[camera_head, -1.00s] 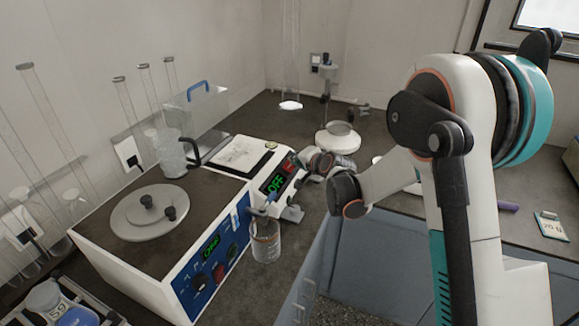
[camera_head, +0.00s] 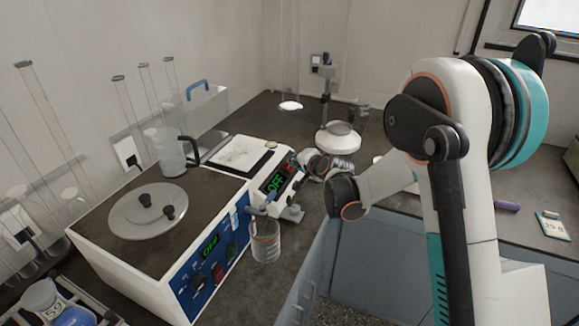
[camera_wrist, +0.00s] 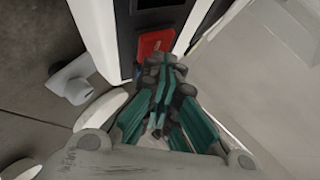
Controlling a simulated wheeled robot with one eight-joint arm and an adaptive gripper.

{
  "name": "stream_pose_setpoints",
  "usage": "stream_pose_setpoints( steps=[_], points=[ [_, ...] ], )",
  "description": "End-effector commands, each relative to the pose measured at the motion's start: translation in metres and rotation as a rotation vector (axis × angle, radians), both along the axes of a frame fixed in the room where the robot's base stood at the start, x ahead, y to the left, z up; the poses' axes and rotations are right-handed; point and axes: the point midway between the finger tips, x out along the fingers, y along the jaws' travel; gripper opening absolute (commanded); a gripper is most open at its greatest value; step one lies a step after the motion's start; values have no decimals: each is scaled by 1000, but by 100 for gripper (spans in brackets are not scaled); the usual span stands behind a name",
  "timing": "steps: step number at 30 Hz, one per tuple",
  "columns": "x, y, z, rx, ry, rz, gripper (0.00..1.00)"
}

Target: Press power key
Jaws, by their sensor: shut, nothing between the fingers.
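The sieve shaker is a white device with a black display panel reading green "OFF" (camera_head: 273,185). A red key (camera_head: 288,169) sits beside the display, at the panel's far end. The key is large and red in the wrist view (camera_wrist: 155,42), with part of it hidden behind my fingers. My gripper (camera_wrist: 163,66) is shut and empty, with teal and dark fingers. Its tips overlap the lower edge of the red key in the wrist view. I cannot tell if they touch it. In the head view the gripper is close to the right of the panel and its tips are hard to make out.
A water bath (camera_head: 100,240) with a round lid stands left of the shaker. A round white-based stand (camera_head: 338,140) is beyond my gripper.

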Motion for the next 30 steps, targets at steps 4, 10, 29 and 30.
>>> stream_pose_setpoints(
  steps=[4, 10, 29, 30],
  points=[
    [0, 1, -2, 0, 0, 0, 0],
    [0, 1, -1, 0, 0, 0, 0],
    [-2, -5, 12, -1, 0, 0, 0],
    [-2, -5, 12, -1, 0, 0, 0]
  ],
)
